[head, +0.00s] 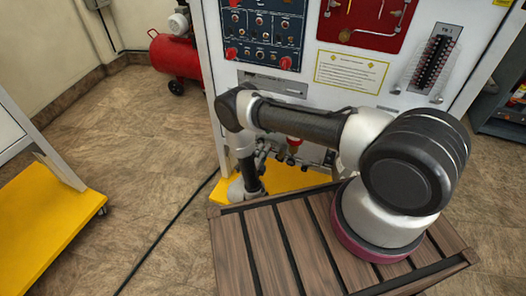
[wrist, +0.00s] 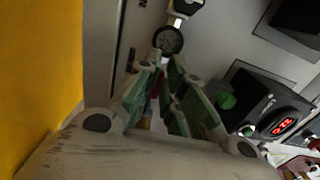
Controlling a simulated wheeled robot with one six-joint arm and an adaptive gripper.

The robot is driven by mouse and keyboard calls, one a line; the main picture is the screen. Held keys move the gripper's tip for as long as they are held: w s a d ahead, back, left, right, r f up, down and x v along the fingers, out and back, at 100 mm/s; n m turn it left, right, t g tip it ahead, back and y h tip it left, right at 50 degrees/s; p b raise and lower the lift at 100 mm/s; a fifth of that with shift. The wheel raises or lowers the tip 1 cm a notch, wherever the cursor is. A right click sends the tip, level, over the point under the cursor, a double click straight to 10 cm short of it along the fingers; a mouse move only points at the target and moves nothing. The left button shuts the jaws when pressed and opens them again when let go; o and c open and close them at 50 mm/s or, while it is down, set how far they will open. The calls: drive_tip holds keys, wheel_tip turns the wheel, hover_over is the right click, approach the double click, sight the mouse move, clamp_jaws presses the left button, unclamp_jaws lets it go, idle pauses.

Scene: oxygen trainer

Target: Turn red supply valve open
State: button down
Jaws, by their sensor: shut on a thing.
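My gripper (wrist: 167,72) shows in the wrist view with its green-padded fingers close together. A narrow strip of red, likely the red supply valve (wrist: 156,84), shows between the fingers, and they are shut on it. Most of the valve is hidden by the fingers, so its turn angle cannot be told. In the head view my arm bends down in front of the lower panel and the fingertips are hard to make out. A red-topped fitting (head: 294,141) shows just below my forearm there; I cannot tell if it is the same valve.
A round dark gauge or knob (wrist: 168,40) is just beyond the fingertips. The trainer's yellow base (head: 285,180) lies below; a red tank (head: 174,54) stands at the back left.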

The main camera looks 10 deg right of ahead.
drive_tip(key=c, duration=1.5)
unclamp_jaws()
drive_tip(key=shift+c, duration=0.2)
drive_tip(key=v, duration=1.2)
